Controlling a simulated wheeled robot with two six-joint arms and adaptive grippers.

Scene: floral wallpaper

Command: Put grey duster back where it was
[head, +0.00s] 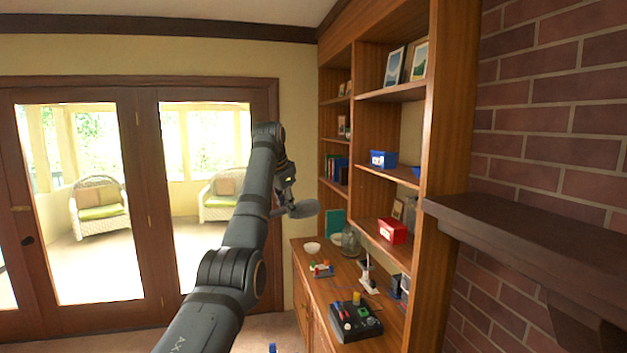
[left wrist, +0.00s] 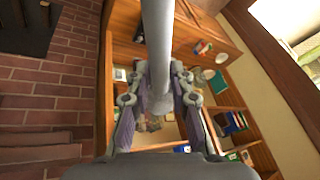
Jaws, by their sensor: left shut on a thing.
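The grey duster (head: 303,208) is in my left gripper (head: 284,207), held in the air in front of the wooden shelves. In the head view its rounded grey end points right. In the left wrist view the grey duster (left wrist: 157,45) is a long smooth bar running from the top edge down between the two fingers of my left gripper (left wrist: 160,95), which are closed around it. It hides part of the shelves behind. My right gripper is in neither view.
A wooden bookcase (head: 439,130) holds picture frames, a blue box (head: 383,159) and a red box (head: 392,231). Its lower counter (head: 335,290) carries a white bowl (head: 312,248), glass jar (head: 350,240) and black tray (head: 355,322). A dark mantel (head: 540,235) juts from the brick wall at right.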

